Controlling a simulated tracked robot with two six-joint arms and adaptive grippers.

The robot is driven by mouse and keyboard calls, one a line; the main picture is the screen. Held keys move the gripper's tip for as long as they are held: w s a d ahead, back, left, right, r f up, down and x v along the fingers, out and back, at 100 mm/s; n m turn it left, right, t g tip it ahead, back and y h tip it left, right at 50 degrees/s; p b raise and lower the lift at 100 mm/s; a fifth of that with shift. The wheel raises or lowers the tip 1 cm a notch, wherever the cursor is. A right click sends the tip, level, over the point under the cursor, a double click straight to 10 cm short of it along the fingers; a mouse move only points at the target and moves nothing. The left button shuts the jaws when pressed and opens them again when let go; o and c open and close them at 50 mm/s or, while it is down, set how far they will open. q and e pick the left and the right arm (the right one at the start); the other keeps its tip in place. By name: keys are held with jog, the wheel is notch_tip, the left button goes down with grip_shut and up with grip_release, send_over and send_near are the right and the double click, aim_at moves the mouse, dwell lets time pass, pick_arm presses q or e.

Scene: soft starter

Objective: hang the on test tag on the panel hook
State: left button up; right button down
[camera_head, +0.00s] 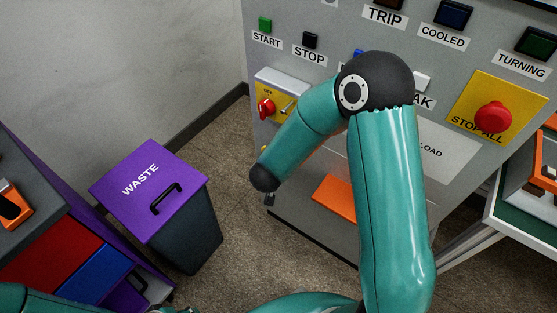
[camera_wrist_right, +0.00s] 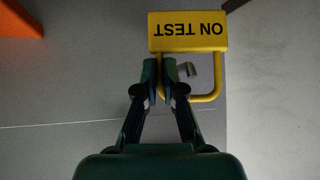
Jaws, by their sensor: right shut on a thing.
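In the right wrist view the yellow ON TEST tag (camera_wrist_right: 188,31) appears upside down, with its yellow loop (camera_wrist_right: 207,98) towards me. My right gripper (camera_wrist_right: 167,68) is shut on one side of this loop. A small bent metal hook (camera_wrist_right: 187,69) shows inside the loop's outline, just beside the fingertips. I cannot tell whether the loop is around the hook or only in front of it.
The panel carries a red switch (camera_head: 266,107) and a red stop button (camera_head: 493,117). A purple-lidded waste bin (camera_head: 154,190) stands left of the panel on open floor. An orange part (camera_wrist_right: 18,22) shows at the wrist view's corner. A white-framed stand (camera_head: 480,232) is at right.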

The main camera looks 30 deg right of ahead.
jog(key=shift+w+d, duration=0.2)
jog(key=shift+d, duration=0.35)
jog(key=shift+w+d+f+b, duration=0.15)
jog(key=shift+d+f+b, duration=0.15)
jog(key=shift+f, duration=0.3)
jog(key=shift+w+d+f+b, duration=0.1)
jog(key=shift+d+f+b, duration=0.15)
jog(key=shift+f, duration=0.3)
jog(key=c, duration=1.2)
grip_release()
